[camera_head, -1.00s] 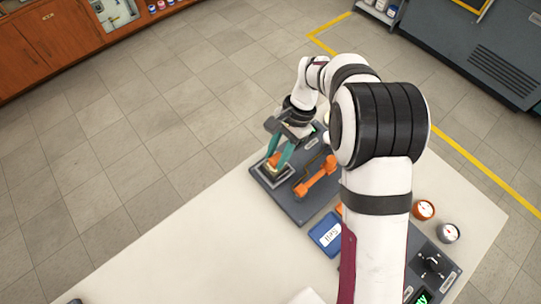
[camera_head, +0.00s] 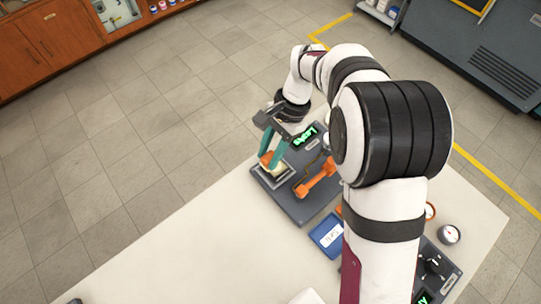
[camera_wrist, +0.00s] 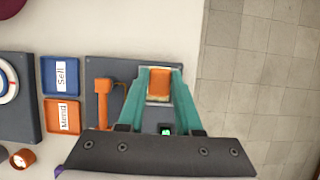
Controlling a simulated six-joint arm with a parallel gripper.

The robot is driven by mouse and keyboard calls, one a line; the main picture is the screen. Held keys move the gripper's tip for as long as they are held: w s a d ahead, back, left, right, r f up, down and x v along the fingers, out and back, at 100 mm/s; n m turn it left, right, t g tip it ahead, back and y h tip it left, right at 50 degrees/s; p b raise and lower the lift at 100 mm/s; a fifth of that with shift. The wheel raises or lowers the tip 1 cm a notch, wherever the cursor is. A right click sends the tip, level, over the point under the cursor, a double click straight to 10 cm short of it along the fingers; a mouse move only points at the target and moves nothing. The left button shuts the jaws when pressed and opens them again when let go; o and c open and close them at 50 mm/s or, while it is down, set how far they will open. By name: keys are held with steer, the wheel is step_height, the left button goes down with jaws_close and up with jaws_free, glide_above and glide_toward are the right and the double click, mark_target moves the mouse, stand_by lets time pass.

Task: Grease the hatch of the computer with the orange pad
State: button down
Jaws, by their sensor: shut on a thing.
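The computer (camera_head: 300,205) is a dark grey panel box at the table's far end, with a lit green display (camera_head: 305,138) and an orange lever (camera_head: 316,177). Its hatch (camera_head: 274,180) seems to be the framed pale square at its left corner. My gripper (camera_head: 268,161), with teal fingers, is shut on the orange pad (camera_wrist: 159,82), which has a tan edge. The pad is over the hatch in the head view; I cannot tell whether it touches. In the wrist view, the pad and fingers (camera_wrist: 160,76) hide most of the hatch.
A blue tray labelled "Sell" (camera_wrist: 60,75) and an orange one labelled "Mend" (camera_wrist: 62,115) lie beside the computer. A round gauge (camera_head: 449,234) stands at the right. The pale table (camera_head: 205,230) is mostly clear at the left; its edge is close beyond the computer.

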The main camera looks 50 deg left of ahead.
mark_target(270, 157)
steer(key=shift+r, duration=1.95)
steer(key=w+d+r, duration=0.5)
steer(key=w+d, duration=0.3)
steer(key=d, duration=0.4)
steer(key=w+d+r, duration=0.4)
steer(key=w+d, duration=0.4)
steer(key=d, duration=0.4)
steer(key=d+r, duration=0.5)
steer(key=d, duration=0.7)
steer(key=shift+w+d, duration=0.15)
steer(key=shift+d, duration=0.15)
steer(key=shift+a, duration=0.1)
